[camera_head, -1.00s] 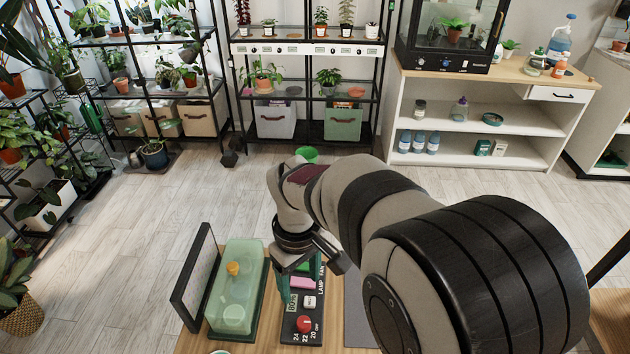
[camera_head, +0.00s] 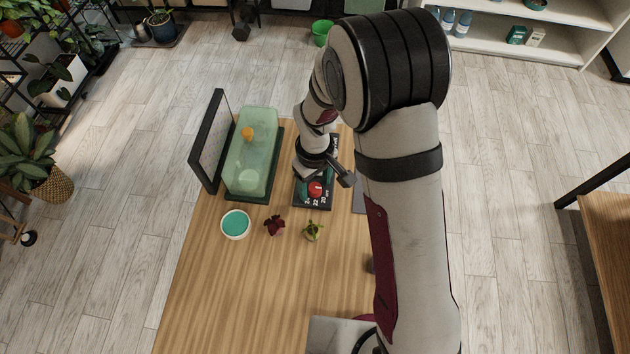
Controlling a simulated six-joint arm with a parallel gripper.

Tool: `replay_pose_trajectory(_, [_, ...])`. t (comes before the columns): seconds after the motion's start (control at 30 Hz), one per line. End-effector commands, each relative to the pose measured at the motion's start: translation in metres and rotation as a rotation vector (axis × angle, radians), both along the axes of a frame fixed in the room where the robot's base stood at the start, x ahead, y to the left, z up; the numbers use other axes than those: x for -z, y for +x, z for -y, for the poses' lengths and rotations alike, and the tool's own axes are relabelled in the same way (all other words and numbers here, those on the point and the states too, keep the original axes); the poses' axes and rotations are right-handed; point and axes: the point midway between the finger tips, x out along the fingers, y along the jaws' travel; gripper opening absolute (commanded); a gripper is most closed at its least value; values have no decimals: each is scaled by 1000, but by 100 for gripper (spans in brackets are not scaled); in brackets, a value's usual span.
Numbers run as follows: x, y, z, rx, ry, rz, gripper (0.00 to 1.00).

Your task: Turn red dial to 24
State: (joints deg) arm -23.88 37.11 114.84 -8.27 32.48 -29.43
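The red dial (camera_head: 315,189) sits at the near end of a black control panel (camera_head: 301,200) on the wooden table. White marks 24, 22 and 20 lie along its near side. Which mark the dial points at is too small to tell. My gripper (camera_head: 320,172) is above the panel, just behind the dial in the picture. It hides much of the panel's middle. Its fingertips are too small and covered to show whether they are open or shut, or whether they touch anything.
A green translucent box (camera_head: 253,160) with an orange knob stands left of the panel, beside a dark upright frame (camera_head: 208,140). A teal-filled dish (camera_head: 236,224), a dark red plant (camera_head: 274,225) and a small green plant (camera_head: 312,231) lie nearer. The table's near left (camera_head: 215,300) is clear.

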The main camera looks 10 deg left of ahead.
Motion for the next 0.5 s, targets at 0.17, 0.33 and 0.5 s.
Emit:
replay_pose_trajectory(0.17, [0, 0, 0, 0, 0, 0, 31])
replay_pose_trajectory(0.33, [0, 0, 0, 0, 0, 0, 0])
replay_pose_trajectory(0.5, [0, 0, 0, 1, 0, 0, 0])
